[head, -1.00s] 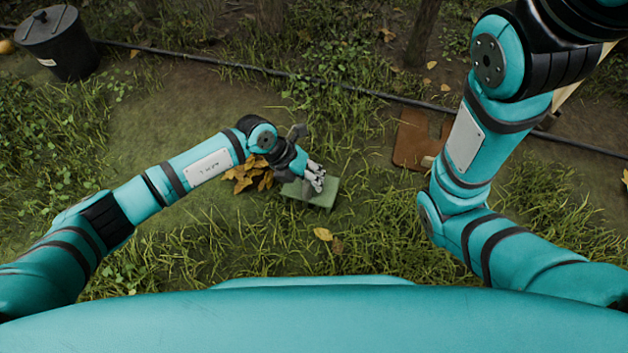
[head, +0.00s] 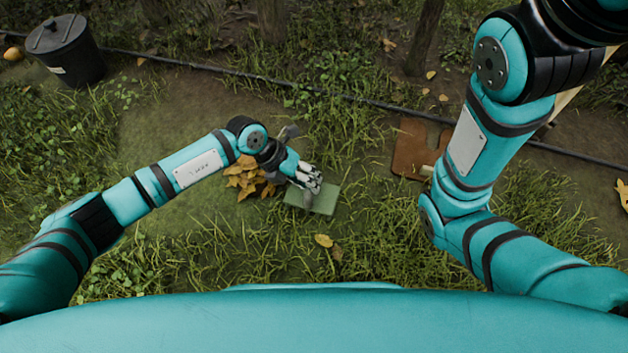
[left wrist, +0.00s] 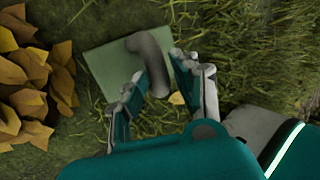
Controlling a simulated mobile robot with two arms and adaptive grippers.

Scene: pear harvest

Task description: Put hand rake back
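My left gripper (head: 312,180) is over a flat green pad (head: 325,201) on the grass. In the left wrist view its two fingers (left wrist: 163,85) are apart. A thick, curved grey shape (left wrist: 148,50) lies between and beyond them, over the pad (left wrist: 100,62). This may be part of the hand rake, but its tines are not clear and I cannot tell whether the fingers touch it. My right arm (head: 465,150) is at the right; its gripper is out of view.
A pile of orange leaves (head: 246,177) lies just left of the pad. A brown board (head: 412,150) with a notch lies at the right, a pale handle-like piece (head: 427,171) beside it. A black lidded bin (head: 68,55) and a dark hose (head: 200,66) lie farther back.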

